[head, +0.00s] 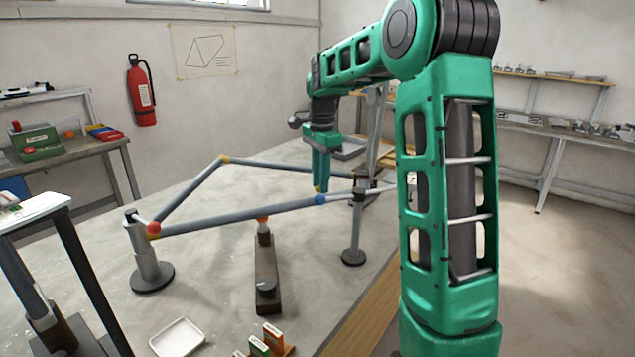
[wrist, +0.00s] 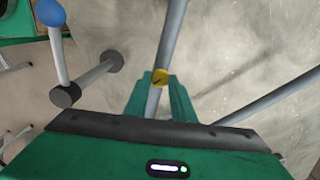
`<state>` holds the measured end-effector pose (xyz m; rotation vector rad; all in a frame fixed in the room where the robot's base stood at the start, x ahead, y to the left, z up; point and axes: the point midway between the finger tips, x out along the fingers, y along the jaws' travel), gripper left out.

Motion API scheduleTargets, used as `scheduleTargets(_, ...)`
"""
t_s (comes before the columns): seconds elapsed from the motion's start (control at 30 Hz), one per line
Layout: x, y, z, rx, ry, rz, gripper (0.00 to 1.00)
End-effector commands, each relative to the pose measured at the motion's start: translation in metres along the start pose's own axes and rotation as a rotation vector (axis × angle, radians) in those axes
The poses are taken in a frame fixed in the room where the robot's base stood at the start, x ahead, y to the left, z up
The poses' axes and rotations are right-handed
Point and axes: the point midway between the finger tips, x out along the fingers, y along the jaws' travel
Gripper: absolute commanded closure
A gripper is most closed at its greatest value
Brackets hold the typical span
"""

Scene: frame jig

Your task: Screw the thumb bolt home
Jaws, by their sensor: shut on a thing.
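The frame of grey tubes (head: 245,214) is held up on posts over the pale floor or bench top.
A red joint (head: 153,230) marks the near left corner. A white tray (head: 177,337) lies in front.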

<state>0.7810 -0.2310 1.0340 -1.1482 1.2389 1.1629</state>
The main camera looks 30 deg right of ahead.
Motion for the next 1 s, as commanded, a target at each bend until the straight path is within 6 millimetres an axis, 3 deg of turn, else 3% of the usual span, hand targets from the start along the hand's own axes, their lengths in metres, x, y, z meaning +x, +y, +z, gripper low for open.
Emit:
scheduleTargets(0.4,-0.0038,-0.0050,0.0027,0.167,0.001,-0.017,1.00)
scheduleTargets(0.93,-0.0036,-0.0052,0.0030,0.189,0.000,-0.017,1.00)
scheduleTargets(0.97,-0.0036,-0.0052,0.0030,0.189,0.000,-0.017,0.73)
scheduleTargets(1.0,-0.0035,-0.0052,0.0029,0.189,0.001,-0.016,0.63)
